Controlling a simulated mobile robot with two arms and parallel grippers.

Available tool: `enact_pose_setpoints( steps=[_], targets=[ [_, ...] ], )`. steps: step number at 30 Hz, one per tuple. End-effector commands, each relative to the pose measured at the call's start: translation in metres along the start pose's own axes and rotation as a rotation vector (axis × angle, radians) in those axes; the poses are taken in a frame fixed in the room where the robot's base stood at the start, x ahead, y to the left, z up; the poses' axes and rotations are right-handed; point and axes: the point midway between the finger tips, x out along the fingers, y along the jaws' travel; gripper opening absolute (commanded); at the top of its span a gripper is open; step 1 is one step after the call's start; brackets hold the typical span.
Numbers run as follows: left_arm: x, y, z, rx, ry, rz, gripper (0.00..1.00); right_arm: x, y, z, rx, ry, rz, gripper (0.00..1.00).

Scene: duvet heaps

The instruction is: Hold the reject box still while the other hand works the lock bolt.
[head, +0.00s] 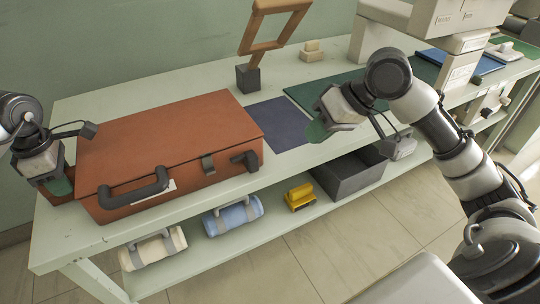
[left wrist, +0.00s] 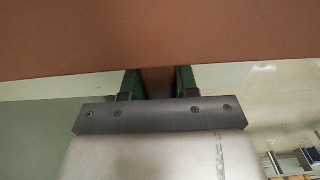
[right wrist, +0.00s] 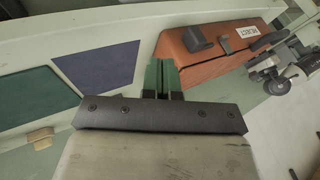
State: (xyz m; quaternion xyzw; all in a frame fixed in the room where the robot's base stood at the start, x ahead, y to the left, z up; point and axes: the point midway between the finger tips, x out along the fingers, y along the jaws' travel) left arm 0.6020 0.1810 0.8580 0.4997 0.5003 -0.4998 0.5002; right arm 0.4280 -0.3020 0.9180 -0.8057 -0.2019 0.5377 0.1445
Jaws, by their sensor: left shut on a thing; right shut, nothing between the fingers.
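The reject box (head: 165,140) is a red-brown case lying closed on the bench, with a dark handle (head: 135,192) and a white label on its front. A dark latch (head: 208,164) and a dark knobbed fitting (head: 245,160) sit at the front right; I cannot tell for certain which is the lock bolt. In the right wrist view the box (right wrist: 200,62) shows the fitting (right wrist: 200,38). My left gripper (head: 62,187) is shut on the box's left end; its fingers pinch brown material (left wrist: 157,82). My right gripper (head: 318,130) is shut and empty, right of the box and apart from it.
A dark blue mat (head: 278,125) and a green mat (head: 300,92) lie right of the box. A wooden-armed object (head: 248,78) stands behind. The lower shelf holds rolled bundles (head: 232,215), a yellow item (head: 300,196) and a grey bin (head: 350,173).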

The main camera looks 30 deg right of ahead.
Motion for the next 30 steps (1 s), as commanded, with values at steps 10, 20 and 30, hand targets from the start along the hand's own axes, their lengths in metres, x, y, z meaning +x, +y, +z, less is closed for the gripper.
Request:
enact_pose_setpoints(
  steps=[10, 20, 30],
  targets=[
    [0.000, 0.000, 0.000, 0.001, 0.000, 0.000, 0.09, 0.013, -0.007, -0.006, -0.037, 0.035, 0.009, 0.00],
    [0.000, 0.000, 0.000, 0.001, 0.000, 0.000, 0.09, 0.083, -0.006, -0.009, -0.035, 0.035, 0.009, 0.00],
    [0.000, 0.000, 0.000, 0.002, 0.000, 0.000, 0.09, 0.100, -0.039, -0.009, -0.036, 0.036, 0.012, 0.00]
  ],
)
